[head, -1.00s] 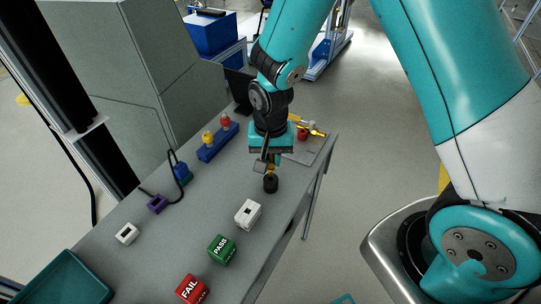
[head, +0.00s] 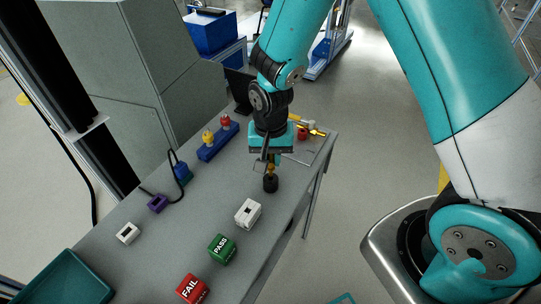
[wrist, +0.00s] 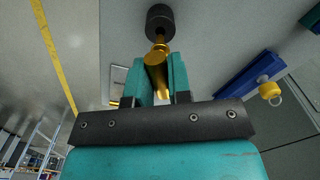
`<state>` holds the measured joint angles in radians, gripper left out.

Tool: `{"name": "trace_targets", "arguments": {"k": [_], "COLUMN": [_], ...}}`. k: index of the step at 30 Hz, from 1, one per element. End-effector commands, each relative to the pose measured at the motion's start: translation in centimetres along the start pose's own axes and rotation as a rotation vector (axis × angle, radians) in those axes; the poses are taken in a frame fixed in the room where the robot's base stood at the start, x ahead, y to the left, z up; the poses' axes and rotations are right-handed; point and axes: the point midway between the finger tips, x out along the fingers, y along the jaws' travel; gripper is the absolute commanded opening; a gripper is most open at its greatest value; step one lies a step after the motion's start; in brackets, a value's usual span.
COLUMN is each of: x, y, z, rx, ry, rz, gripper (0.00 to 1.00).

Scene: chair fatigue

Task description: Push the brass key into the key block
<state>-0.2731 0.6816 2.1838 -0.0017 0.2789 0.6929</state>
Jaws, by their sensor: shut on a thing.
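The brass key (wrist: 156,70) is between the two teal fingers of my gripper (wrist: 159,82), which is shut on it. The far end of the key reaches to a black round piece (wrist: 160,20) in the wrist view. In the head view this black piece (head: 270,184) stands on the table right below my gripper (head: 267,163). The key's end meets its top; how deep it sits is hidden. A white block (head: 248,214) with a dark opening on top lies just in front of it. I cannot tell which of these is the key block.
Green PASS (head: 222,250) and red FAIL (head: 192,289) blocks stand toward the table's near end. A teal bin (head: 65,282) is at lower left.

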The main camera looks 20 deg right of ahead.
Motion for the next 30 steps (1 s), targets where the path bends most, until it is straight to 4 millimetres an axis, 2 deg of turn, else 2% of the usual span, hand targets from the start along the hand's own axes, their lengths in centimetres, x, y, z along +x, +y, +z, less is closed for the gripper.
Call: {"name": "trace_targets", "arguments": {"k": [30], "x": [2.6], "y": [0.0], "z": [0.0], "rx": [0.000], "ry": [0.000], "rz": [0.000], "gripper": [0.00]}}
